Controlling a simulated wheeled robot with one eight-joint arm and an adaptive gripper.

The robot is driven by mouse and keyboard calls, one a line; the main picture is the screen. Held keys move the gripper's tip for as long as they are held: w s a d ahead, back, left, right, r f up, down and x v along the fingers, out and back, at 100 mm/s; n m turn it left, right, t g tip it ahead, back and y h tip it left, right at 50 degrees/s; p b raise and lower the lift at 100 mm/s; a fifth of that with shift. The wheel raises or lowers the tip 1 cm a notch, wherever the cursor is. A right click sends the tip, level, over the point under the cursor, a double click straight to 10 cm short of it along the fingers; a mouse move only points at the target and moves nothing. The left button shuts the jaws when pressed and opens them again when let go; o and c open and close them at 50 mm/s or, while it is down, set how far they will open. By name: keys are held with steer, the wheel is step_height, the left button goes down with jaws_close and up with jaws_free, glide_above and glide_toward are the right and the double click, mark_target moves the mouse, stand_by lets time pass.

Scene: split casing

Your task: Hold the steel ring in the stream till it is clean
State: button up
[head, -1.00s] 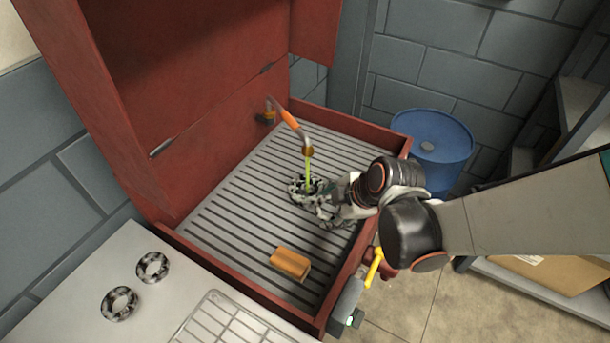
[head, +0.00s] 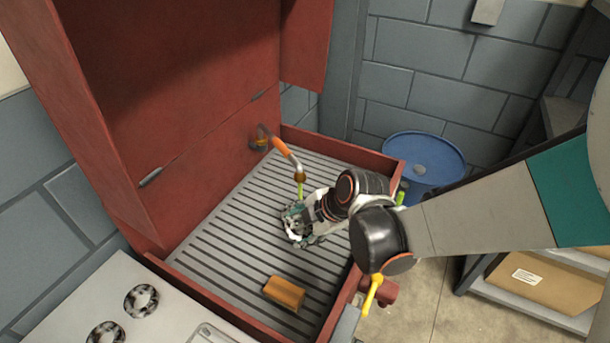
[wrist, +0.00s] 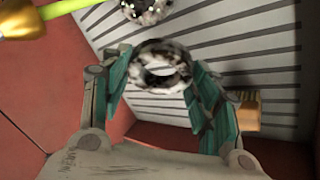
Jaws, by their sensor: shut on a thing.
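My gripper (head: 298,222) is low over the slatted floor of the red wash cabinet. In the wrist view its teal fingers are shut on a steel ring (wrist: 142,76), mottled black and white. A spout (head: 287,152) with an orange sleeve pours a thin yellow-green stream (head: 300,189) close to the gripper. In the wrist view the stream (wrist: 75,6) crosses the upper left corner, apart from the held ring in the picture. A second mottled ring (wrist: 148,12) shows at the top edge there. In the head view the fingers largely hide the held ring.
An orange-brown block (head: 284,292) lies on the slatted floor (head: 225,245), nearer the front. Two more mottled rings (head: 140,301) lie on the pale counter at lower left. Red cabinet walls (head: 352,158) border the floor. A blue drum (head: 424,165) stands outside at right.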

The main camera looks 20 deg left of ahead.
steer(key=shift+w+a+f+b, duration=0.25)
steer(key=shift+w+a, duration=0.5)
steer(key=shift+w, duration=0.55)
steer(key=shift+w+a+f+b, duration=0.1)
steer(key=shift+w+a+f, duration=0.25)
steer(key=shift+w+a, duration=0.7)
steer(key=shift+w+a+f+b, duration=0.25)
steer(key=shift+w+a, duration=0.2)
steer(key=shift+w, duration=1.1)
steer(key=shift+w+d, duration=0.1)
steer(key=shift+d, duration=0.05)
steer(key=shift+w+d, duration=0.2)
steer(key=shift+d, duration=0.15)
steer(key=shift+a, duration=0.2)
steer(key=shift+s+a, duration=0.25)
steer(key=shift+a, duration=0.1)
steer(key=shift+d, duration=0.2)
